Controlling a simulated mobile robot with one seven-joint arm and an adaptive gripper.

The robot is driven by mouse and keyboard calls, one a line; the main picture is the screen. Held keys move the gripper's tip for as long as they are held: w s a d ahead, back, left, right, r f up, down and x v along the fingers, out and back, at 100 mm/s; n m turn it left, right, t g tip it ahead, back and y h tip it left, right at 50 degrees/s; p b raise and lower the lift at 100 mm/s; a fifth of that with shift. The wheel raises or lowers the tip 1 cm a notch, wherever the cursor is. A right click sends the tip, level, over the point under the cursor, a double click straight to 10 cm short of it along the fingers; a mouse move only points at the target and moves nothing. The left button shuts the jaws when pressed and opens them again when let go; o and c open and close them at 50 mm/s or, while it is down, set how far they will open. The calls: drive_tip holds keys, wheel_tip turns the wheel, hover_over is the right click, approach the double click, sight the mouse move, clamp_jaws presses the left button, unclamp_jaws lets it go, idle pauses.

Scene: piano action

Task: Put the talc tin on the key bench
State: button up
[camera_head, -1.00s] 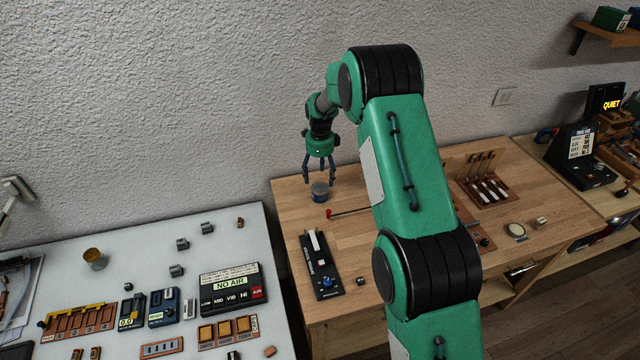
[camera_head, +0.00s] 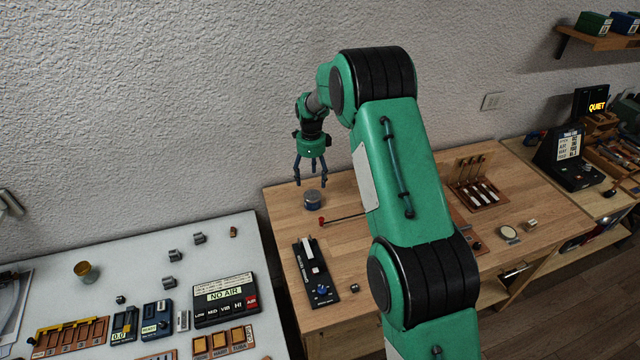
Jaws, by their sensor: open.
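A small round tin (camera_head: 313,200), blue-grey with a grey lid, stands upright on the wooden bench (camera_head: 350,245) near its back left corner. I take it for the talc tin; its label is too small to read. The wooden bench seems to be the key bench, as a black board with a white key lies on it. My gripper (camera_head: 311,184) points down just above and behind the tin in the picture, open and empty. Its fingers appear apart from the tin.
A red-tipped rod (camera_head: 340,219) lies right of the tin. The black key board (camera_head: 316,272) lies in front. My arm hides the bench's middle. A white table (camera_head: 130,265) with small parts and a "NO AIR" box (camera_head: 226,298) stands left.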

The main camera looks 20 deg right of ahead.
drive_tip(key=s+a+r+n+t, duration=0.15)
drive_tip(key=s+r+n, duration=0.35)
drive_tip(key=s+r, duration=0.75)
drive_tip(key=s+a+r+n+t, duration=0.15)
drive_tip(key=s+r+n, duration=0.45)
drive_tip(key=s+r, duration=0.7)
drive_tip(key=s+a+r+n+t, duration=0.1)
drive_tip(key=s+r+n, duration=0.65)
drive_tip(key=s, duration=0.65)
drive_tip(key=s+a+n+t, duration=0.1)
drive_tip(key=s+n, duration=0.3)
drive_tip(key=s, duration=1.1)
drive_tip(key=shift+f+t, duration=0.3)
drive_tip(key=shift+s+n, duration=0.1)
drive_tip(key=shift+n, duration=0.15)
wheel_tip(320, 180, down, 4)
drive_tip(key=b, duration=0.3)
drive_tip(key=shift+r, duration=0.25)
